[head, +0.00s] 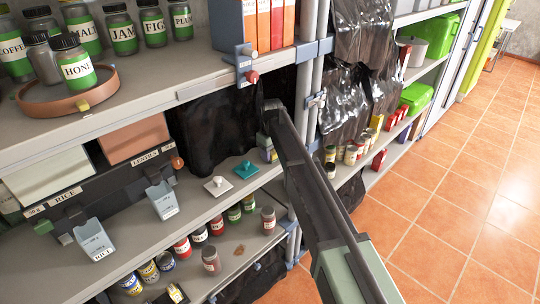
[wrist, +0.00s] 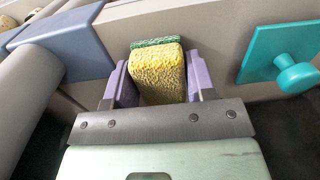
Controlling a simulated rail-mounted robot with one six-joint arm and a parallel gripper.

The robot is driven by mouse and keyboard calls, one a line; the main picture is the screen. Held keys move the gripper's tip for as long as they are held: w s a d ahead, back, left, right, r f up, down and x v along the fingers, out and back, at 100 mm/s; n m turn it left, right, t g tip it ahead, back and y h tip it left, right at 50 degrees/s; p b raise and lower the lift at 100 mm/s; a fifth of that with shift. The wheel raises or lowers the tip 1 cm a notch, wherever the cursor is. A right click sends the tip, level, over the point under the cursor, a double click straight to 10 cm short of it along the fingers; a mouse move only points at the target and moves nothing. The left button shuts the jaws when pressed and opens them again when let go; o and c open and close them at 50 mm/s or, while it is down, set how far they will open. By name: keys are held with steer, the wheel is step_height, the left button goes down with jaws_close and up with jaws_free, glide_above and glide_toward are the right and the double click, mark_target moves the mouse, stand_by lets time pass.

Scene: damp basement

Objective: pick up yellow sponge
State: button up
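The yellow sponge (wrist: 162,80) has a green layer (wrist: 157,42) on its far side. It stands between the two purple fingers of my gripper (wrist: 160,82) in the wrist view. The fingers lie close along its left and right sides. I cannot tell whether they press on it or leave a thin gap. In the head view my gripper (head: 272,112) reaches in beside the shelf post, above the middle shelf.
A teal knobbed piece (head: 246,170) and a white one (head: 217,186) lie on the middle shelf (head: 205,208), left of my gripper. The shelf post (head: 304,110) stands close to my arm. Dark plastic sheeting (head: 215,130) hangs behind. Jars stand on the shelf below.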

steer(key=c, duration=0.4)
